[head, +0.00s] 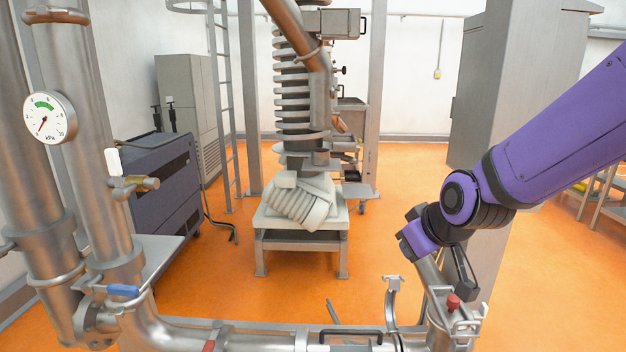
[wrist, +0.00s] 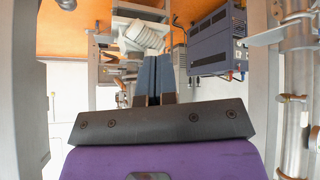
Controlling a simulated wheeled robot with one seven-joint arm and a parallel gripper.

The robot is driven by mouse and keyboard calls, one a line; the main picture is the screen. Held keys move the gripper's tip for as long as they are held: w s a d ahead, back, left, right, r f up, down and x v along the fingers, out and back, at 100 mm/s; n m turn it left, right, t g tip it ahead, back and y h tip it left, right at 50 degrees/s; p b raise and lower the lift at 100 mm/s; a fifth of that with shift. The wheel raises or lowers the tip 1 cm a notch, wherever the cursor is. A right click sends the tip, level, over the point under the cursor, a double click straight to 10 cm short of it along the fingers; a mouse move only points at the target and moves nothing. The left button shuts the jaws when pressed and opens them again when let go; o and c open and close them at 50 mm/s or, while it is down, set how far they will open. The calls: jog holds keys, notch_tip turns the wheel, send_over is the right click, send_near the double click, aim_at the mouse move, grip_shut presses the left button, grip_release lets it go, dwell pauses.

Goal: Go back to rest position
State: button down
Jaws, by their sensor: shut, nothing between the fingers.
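My gripper (head: 466,286) is at the lower right in the head view, at the end of my purple arm, near the pipework with the red knob (head: 453,302). In the wrist view, my gripper's two dark fingers (wrist: 153,78) lie side by side, shut with nothing between them. The wrist view looks upside down, with the orange floor at the top. Whether the gripper touches the pipework beside it cannot be told.
Steel pipes with a pressure gauge (head: 49,117) and a blue-handled valve (head: 123,291) stand at the left. A dark blue cabinet (head: 165,185) and a ribbed column machine (head: 293,85) stand behind. A tall grey cabinet (head: 510,85) is behind my arm.

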jog(key=s+d+r+m, duration=0.2)
jog(key=s+d+r, duration=0.2)
jog(key=s, duration=0.2)
jog(key=s+d+r+m+g+h, duration=0.1)
jog(key=s+d+r+m, duration=0.1)
jog(key=s, duration=0.5)
jog(key=s+d+r+m+g+h, duration=0.1)
jog(key=s+d+r+m, duration=0.1)
jog(key=s+d+r, duration=0.3)
jog(key=shift+s+d+r, duration=0.35)
jog(key=shift+s+d, duration=0.4)
jog(key=shift+s, duration=0.05)
